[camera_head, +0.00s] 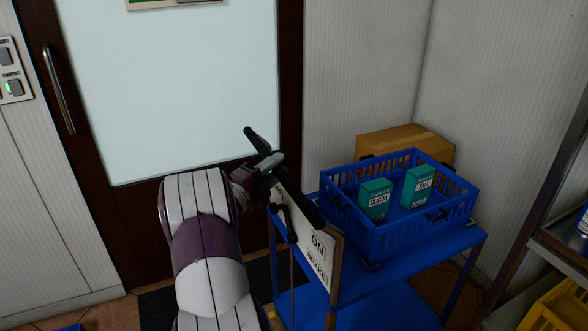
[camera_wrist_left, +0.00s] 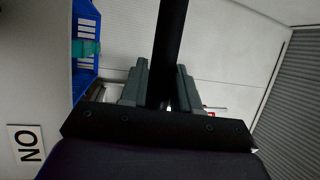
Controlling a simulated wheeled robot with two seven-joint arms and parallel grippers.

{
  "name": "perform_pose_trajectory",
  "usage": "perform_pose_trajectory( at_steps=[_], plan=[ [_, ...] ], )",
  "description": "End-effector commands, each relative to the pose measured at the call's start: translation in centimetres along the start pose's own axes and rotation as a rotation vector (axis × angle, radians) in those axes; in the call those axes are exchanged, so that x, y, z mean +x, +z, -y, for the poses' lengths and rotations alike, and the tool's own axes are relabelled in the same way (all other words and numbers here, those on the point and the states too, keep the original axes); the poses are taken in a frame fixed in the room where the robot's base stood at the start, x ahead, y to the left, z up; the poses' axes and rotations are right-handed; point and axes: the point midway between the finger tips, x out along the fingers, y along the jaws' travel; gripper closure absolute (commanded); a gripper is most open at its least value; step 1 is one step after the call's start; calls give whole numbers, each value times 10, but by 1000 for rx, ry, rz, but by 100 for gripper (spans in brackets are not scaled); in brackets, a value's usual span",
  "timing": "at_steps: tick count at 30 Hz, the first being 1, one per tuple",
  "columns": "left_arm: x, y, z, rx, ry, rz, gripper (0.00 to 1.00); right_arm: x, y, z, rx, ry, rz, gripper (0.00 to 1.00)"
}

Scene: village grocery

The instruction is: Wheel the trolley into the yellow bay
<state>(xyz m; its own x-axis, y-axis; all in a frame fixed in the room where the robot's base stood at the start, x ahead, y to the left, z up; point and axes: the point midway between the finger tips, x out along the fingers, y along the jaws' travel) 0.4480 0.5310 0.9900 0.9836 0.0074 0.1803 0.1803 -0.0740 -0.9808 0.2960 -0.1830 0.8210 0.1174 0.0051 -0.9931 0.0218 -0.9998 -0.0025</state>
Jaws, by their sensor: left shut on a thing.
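The blue trolley (camera_head: 400,262) stands right of centre in the head view, in the corner between the pale walls. A blue crate (camera_head: 345,217) on its top holds a green cocoa box and a green salt box. A white sign (camera_head: 309,243) hangs on the trolley's near left end. My left gripper (camera_head: 272,166) is shut on the black handle bar (camera_head: 302,207); in the left wrist view the bar (camera_wrist_left: 171,45) runs between its two grey fingers (camera_wrist_left: 160,88). My right gripper is out of view.
A brown door (camera_head: 290,90) with a pale panel stands behind my left arm, with a dark mat (camera_head: 157,308) before it. A cardboard box (camera_head: 400,137) sits behind the crate. A metal rack (camera_head: 560,246) and yellow crate (camera_head: 562,306) bound the right side.

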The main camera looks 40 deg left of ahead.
Motion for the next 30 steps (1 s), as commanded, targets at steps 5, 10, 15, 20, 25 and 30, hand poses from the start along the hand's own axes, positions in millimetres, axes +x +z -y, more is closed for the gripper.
perform_pose_trajectory(
  at_steps=[5, 10, 15, 20, 25, 30],
  plan=[
    [-32, 14, 2, -2, 3, 4, 100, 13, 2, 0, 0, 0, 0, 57],
    [-61, 26, 8, -2, 3, 4, 100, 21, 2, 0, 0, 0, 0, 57],
    [-88, 37, 14, -3, 4, 4, 100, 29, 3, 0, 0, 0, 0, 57],
    [-110, 46, 19, -4, 3, 3, 100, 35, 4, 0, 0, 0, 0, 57],
    [-126, 52, 23, -4, 3, 3, 100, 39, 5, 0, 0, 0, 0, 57],
    [-136, 56, 26, -3, 3, 0, 100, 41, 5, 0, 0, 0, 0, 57]
  ],
)
